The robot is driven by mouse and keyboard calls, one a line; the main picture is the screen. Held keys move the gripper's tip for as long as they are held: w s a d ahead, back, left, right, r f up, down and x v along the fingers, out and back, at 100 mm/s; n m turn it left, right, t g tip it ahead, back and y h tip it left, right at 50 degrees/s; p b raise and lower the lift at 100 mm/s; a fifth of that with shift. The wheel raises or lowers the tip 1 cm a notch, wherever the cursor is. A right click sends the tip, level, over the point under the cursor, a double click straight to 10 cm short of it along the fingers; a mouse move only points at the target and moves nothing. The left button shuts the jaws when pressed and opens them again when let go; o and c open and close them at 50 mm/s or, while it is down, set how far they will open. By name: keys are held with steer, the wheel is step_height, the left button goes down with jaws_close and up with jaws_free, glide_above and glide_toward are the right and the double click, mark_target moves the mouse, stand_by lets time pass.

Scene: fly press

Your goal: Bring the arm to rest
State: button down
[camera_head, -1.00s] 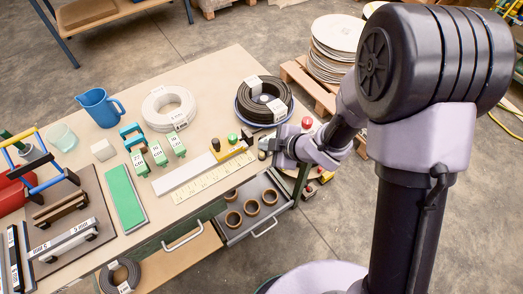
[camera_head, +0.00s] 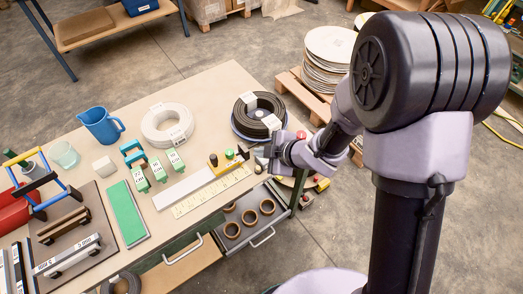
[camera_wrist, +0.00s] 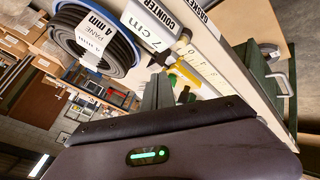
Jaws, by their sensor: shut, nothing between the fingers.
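My arm reaches in from the right in the head view, bent at a large dark shoulder joint. My gripper (camera_head: 268,156) is at the table's right edge, beside the yellow-based stop with black and green knobs (camera_head: 229,157). In the wrist view its dark fingers (camera_wrist: 158,92) are together with nothing between them. I cannot tell the exact height of the gripper above the table top (camera_head: 220,95).
A black coil (camera_head: 249,104) on a blue dish lies close behind the gripper. A yellow ruler strip (camera_head: 210,192) lies to its left. An open drawer with brown rings (camera_head: 249,217) sticks out below.

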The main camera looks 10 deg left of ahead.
steer(key=w+d+r+m+t+h, duration=0.25)
steer(key=d+r+m, duration=0.25)
steer(key=d+r, duration=0.25)
steer(key=w+d+r+m+t+h, duration=0.15)
steer(key=d+r+m+h, duration=0.25)
steer(key=d+r+m, duration=0.4)
steer(key=s+d+r+m+g+h, duration=0.1)
steer(key=s+d+r+m, duration=0.25)
steer(key=s+d, duration=0.2)
steer(key=s+d+r+m+h, duration=0.1)
steer(key=s+d+r+m, duration=0.25)
steer(key=s, duration=0.35)
steer(key=s+a+m+g+y, duration=0.1)
steer(key=s+a+m+y, duration=0.1)
steer(key=s+m, duration=0.3)
steer(key=s+a+r, duration=0.1)
steer(key=s, duration=0.3)
steer(key=shift+s+m+g, duration=0.15)
steer(key=shift+m+g, duration=0.15)
steer(key=shift+d+y, duration=0.1)
steer(key=shift+y, duration=0.15)
